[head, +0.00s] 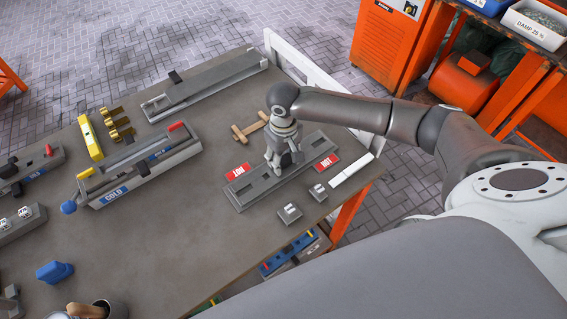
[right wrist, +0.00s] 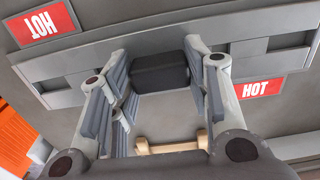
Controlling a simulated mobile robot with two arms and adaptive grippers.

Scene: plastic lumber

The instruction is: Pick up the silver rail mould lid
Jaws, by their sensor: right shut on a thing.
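The silver rail mould lid (head: 256,187) is a long grey bar with a dark block-shaped handle (right wrist: 160,70). It lies on a flat plate with red HOT labels (head: 325,162), towards the right end of the workbench; I cannot tell whether it touches the plate. The lid also spans the upper part of the right wrist view (right wrist: 250,47). My right gripper (head: 276,168) reaches down over the lid's middle from above. Its fingers (right wrist: 165,75) are shut on the handle, one on each side. The gripper hides the handle in the head view. My left gripper is not in view.
Two small grey blocks (head: 290,213) and a white strip (head: 351,170) lie close by. A wooden T-shaped piece (head: 250,127) lies behind. A long grey mould (head: 205,85) and a blue-labelled one (head: 137,170) stand left. The front middle of the workbench (head: 200,245) is clear.

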